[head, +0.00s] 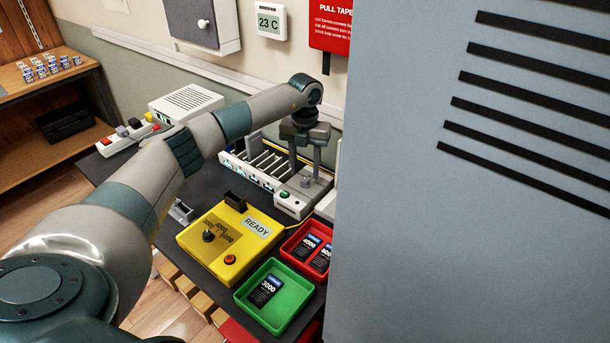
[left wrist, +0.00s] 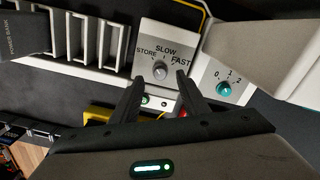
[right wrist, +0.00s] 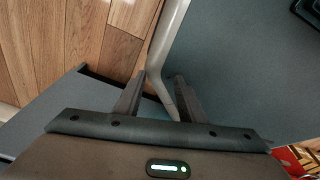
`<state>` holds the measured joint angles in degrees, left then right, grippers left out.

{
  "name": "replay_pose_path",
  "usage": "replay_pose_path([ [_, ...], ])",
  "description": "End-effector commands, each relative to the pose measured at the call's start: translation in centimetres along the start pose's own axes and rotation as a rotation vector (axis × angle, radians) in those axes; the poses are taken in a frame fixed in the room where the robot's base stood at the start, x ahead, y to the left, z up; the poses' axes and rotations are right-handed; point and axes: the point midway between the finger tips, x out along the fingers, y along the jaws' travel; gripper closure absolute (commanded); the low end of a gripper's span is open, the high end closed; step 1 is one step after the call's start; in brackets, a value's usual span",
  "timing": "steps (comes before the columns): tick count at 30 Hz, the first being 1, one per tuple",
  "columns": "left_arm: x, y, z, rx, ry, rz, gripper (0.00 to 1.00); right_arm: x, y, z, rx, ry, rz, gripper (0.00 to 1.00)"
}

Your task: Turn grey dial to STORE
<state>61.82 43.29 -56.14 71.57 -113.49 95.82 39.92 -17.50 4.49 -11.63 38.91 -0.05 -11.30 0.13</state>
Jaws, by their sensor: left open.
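The grey dial (left wrist: 160,70) sits on a light panel in the left wrist view, with STORE printed to its left, SLOW above and FAST to its right. Its pointer mark is too small to read surely. In the head view the dial (head: 306,182) is at the right end of the slotted charging rack (head: 285,204). My left gripper (head: 305,170) is open and points down over it. In the left wrist view the left fingertips (left wrist: 158,78) stand apart on either side of the dial, with nothing held. My right gripper (right wrist: 152,80) is open and empty.
A teal dial marked 0, 1, 2 (left wrist: 224,89) is beside the grey one. A yellow READY box (head: 205,262), a green tray (head: 286,317) and a red tray (head: 296,238) stand in front. A large grey cabinet (head: 450,230) blocks the right.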

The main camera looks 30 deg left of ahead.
Motion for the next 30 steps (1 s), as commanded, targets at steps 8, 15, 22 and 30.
replay_pose_path([
  [8, -5.3, 0.0, 0.1, 0.001, -0.005, -0.001, 0.59, 0.8, -1.2, -5.9, -0.003, 0.139, -0.013, 0.64],
  [15, -10.1, 0.0, 0.1, 0.000, -0.004, -0.001, 0.59, 0.7, -1.9, -10.0, -0.003, 0.236, -0.021, 0.64],
  [22, -13.2, 0.0, 0.1, -0.001, -0.002, -0.001, 0.59, 0.5, -2.3, -12.5, -0.002, 0.295, -0.025, 0.64],
  [30, -14.1, 0.0, 0.0, 0.000, 0.000, 0.000, 0.59, 0.3, -2.3, -13.1, -0.002, 0.311, -0.026, 0.64],
])
